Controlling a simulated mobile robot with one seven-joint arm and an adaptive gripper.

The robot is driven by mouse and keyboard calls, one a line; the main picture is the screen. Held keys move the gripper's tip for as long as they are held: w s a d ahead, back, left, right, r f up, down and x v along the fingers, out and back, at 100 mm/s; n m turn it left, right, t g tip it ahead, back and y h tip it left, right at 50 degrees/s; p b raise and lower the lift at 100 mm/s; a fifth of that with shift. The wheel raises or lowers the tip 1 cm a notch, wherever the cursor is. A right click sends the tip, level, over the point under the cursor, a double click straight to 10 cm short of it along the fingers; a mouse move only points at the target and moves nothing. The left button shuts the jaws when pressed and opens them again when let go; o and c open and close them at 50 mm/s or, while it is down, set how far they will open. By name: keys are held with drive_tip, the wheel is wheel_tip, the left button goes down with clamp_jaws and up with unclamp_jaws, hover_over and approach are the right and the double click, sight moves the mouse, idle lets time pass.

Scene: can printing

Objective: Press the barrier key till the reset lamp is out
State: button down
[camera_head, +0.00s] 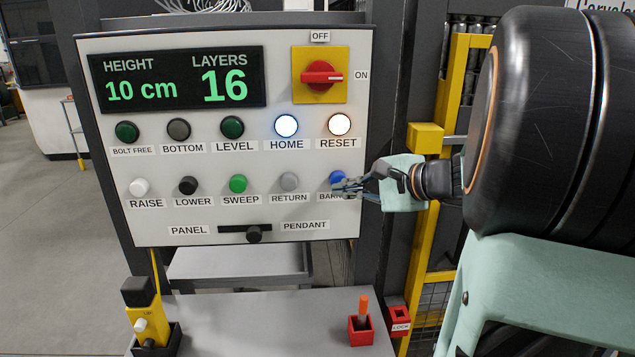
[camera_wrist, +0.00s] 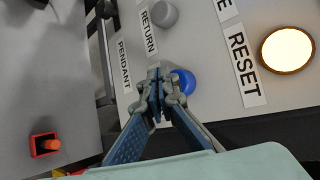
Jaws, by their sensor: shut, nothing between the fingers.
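The blue barrier key (camera_head: 337,178) is at the right end of the lower row on the control panel (camera_head: 180,225). Its label is partly hidden by my gripper (camera_head: 342,187). In the wrist view my gripper (camera_wrist: 158,86) is shut and empty, with its fingertips at the left edge of the blue barrier key (camera_wrist: 183,80). I cannot tell whether they touch it. The reset lamp (camera_head: 339,125) glows white above the key; the lit reset lamp (camera_wrist: 287,50) also shows in the wrist view.
The home lamp (camera_head: 286,126) is lit white. The grey return key (camera_head: 289,181) sits left of the barrier key. The rotary switch (camera_head: 321,75) points to ON. A yellow pendant (camera_head: 147,320) and a red holder (camera_head: 360,328) stand on the table (camera_head: 250,325) below.

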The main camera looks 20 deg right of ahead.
drive_tip(key=shift+w, duration=0.15)
drive_tip(key=shift+w+d, duration=0.1)
drive_tip(key=shift+w, duration=0.2)
idle(0.3)
drive_tip(key=shift+w+d+b, duration=0.3)
drive_tip(key=shift+w+b, duration=0.05)
drive_tip(key=shift+w, duration=0.55)
idle(1.0)
drive_tip(key=shift+s, duration=0.15)
drive_tip(key=shift+s+a+b, duration=0.2)
drive_tip(key=shift+s+b, duration=0.05)
drive_tip(key=shift+s, duration=0.35)
drive_tip(key=shift+s+a+b, duration=0.2)
drive_tip(key=shift+s+b, duration=0.05)
drive_tip(key=shift+s, duration=0.3)
drive_tip(key=shift+s+a+b, duration=0.25)
drive_tip(key=shift+s, duration=0.55)
drive_tip(key=shift+s+a+b, duration=0.2)
drive_tip(key=shift+s, duration=0.6)
drive_tip(key=shift+s+a+b, duration=0.25)
drive_tip(key=shift+s, duration=0.55)
drive_tip(key=shift+w, duration=0.1)
